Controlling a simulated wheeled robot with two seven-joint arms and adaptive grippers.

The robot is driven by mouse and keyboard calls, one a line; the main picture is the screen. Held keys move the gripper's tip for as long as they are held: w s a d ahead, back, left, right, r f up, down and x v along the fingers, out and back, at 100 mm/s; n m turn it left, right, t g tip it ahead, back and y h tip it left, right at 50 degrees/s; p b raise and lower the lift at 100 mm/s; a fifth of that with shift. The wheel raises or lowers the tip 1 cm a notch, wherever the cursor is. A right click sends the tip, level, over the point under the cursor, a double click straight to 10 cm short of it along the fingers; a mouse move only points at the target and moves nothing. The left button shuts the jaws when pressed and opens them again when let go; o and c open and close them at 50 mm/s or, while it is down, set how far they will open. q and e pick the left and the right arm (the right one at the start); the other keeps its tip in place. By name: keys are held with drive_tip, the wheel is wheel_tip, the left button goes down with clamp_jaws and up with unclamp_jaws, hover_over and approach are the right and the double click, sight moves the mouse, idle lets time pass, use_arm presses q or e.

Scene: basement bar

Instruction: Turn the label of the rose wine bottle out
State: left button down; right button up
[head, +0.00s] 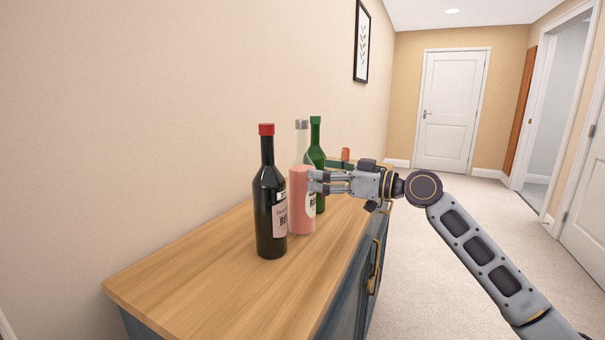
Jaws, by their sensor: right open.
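The rose wine bottle (300,215) stands upright on the wooden cabinet top, pink below with a clear neck and a grey cap. A pale label (311,204) shows on its right side, partly hidden by my gripper. My right gripper (316,181) is open, its fingers pointing left at the rose bottle's upper body. The fingertips overlap the bottle in the view; I cannot tell whether they touch it. My left gripper is not in view.
A dark bottle with a red cap (267,200) stands close in front-left, and a green bottle (316,150) close behind. A small orange object (345,154) is farther back. The near part of the cabinet top (220,285) is clear. The wall runs along the left.

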drive_tip(key=b+v, duration=0.1)
drive_tip(key=v, duration=0.5)
drive_tip(key=shift+b, duration=0.35)
idle(0.6)
